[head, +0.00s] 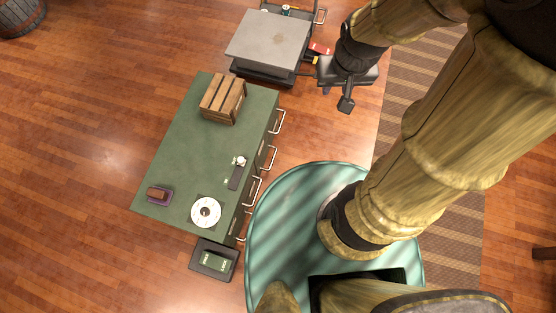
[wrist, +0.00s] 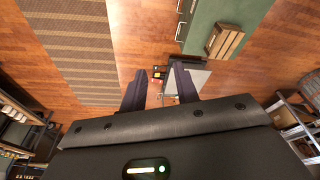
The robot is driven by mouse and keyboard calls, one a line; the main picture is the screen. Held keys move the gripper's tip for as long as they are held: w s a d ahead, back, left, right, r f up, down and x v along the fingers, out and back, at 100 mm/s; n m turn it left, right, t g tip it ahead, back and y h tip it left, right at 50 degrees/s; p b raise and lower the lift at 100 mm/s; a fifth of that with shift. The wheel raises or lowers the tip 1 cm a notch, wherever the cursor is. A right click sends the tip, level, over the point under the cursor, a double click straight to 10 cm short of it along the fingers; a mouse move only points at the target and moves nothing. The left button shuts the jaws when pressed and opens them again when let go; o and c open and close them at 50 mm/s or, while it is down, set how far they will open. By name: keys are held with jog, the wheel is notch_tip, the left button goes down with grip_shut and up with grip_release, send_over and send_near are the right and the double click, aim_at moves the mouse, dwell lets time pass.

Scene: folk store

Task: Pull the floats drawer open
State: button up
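A green-topped cabinet (head: 190,130) stands left of my base, with several pale bar handles (head: 269,158) along its right side. I cannot read any drawer labels, so I cannot tell which drawer is the floats drawer. My gripper (head: 336,98) is up and to the right of the cabinet, apart from all the handles. In the wrist view my gripper's two dark fingers (wrist: 160,92) are spread with nothing held between them. The cabinet (wrist: 207,22) and some handles (wrist: 181,30) also show there, beyond the fingers.
A wooden crate (head: 222,99), a white disc (head: 206,212), and small items rest on the cabinet. A dark tray (head: 200,268) with a green box is at its near end. A grey-topped cart (head: 268,38) stands beyond it. Small red and yellow items (head: 318,48) are near my gripper.

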jog(key=shift+w+d, duration=0.1)
jog(key=shift+d, duration=0.2)
jog(key=w+f+m+t+y+b, duration=0.1)
jog(key=w+f+y+b, duration=0.2)
jog(key=f+b, duration=1.5)
jog(key=w+f+m+t+y+b, duration=0.1)
jog(key=w+f+y+b, duration=0.3)
jog(key=f+b, duration=1.4)
jog(key=w+f+m+t+y+b, duration=0.1)
jog(key=w+f+y+b, duration=0.3)
jog(key=f+b, duration=1.5)
notch_tip(320, 180, down, 33)
jog(key=m+y, duration=0.1)
jog(key=y, duration=0.2)
jog(key=shift+w+y, duration=0.2)
jog(key=shift+y, duration=0.1)
